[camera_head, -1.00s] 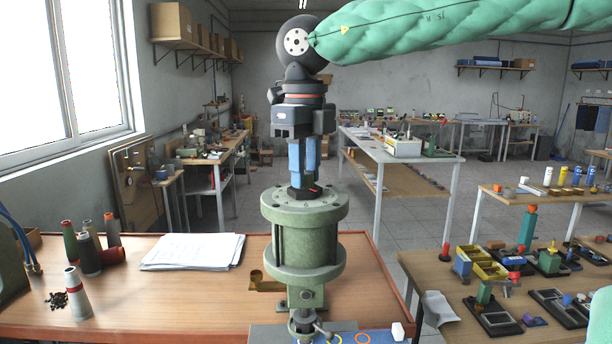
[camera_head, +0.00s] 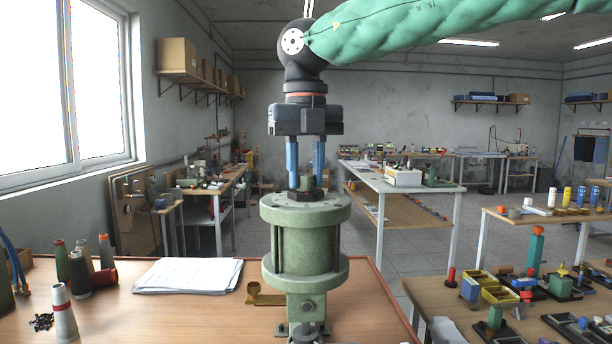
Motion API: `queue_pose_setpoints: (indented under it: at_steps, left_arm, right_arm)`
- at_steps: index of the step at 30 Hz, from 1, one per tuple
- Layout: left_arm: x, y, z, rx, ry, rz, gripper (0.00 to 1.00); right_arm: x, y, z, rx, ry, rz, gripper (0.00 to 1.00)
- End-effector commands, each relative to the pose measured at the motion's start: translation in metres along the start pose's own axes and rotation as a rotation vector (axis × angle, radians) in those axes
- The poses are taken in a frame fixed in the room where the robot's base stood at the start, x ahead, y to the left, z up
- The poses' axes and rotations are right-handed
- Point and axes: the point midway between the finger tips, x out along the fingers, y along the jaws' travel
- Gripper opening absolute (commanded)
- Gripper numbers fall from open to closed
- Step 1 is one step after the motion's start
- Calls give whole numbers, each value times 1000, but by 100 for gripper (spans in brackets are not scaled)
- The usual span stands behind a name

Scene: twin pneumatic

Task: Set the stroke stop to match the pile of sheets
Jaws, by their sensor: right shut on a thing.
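A green pneumatic press cylinder (camera_head: 308,245) stands upright on the wooden bench. On its top is a dark round stop collar (camera_head: 305,194), with a short green stud (camera_head: 307,183) showing above its middle. My right gripper (camera_head: 306,186) points straight down from above, its two blue fingers on either side of the collar, shut on it. The fingers partly cover the collar, and I cannot read any scale on it. The pile of white sheets (camera_head: 188,276) lies flat on the bench left of the press. My left gripper is not in view.
Several thread cones (camera_head: 64,315) and small dark pieces (camera_head: 41,322) stand or lie at the bench's left. A brass fitting (camera_head: 264,294) is beside the press. A second table (camera_head: 411,288) with fixtures is at the right. The bench between sheets and front edge is clear.

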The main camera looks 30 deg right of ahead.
Motion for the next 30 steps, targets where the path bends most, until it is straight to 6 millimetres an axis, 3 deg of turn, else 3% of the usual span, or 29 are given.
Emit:
queue_pose_setpoints:
  at_steps: [13, 14, 17, 26, 30]
  left_arm:
    - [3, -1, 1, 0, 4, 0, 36]
    - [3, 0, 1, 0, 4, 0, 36]
    - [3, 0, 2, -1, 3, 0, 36]
    - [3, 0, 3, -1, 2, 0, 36]
    - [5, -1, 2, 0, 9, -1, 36]
  right_arm:
    - [-1, 0, 1, 9, -3, 1, 4]
    - [-1, 0, 1, 9, -3, 1, 30]
    - [-1, 0, 1, 9, -3, 1, 48]
    - [-2, 0, 0, 8, -2, 0, 48]
    - [-12, 0, 1, 8, -4, 0, 48]
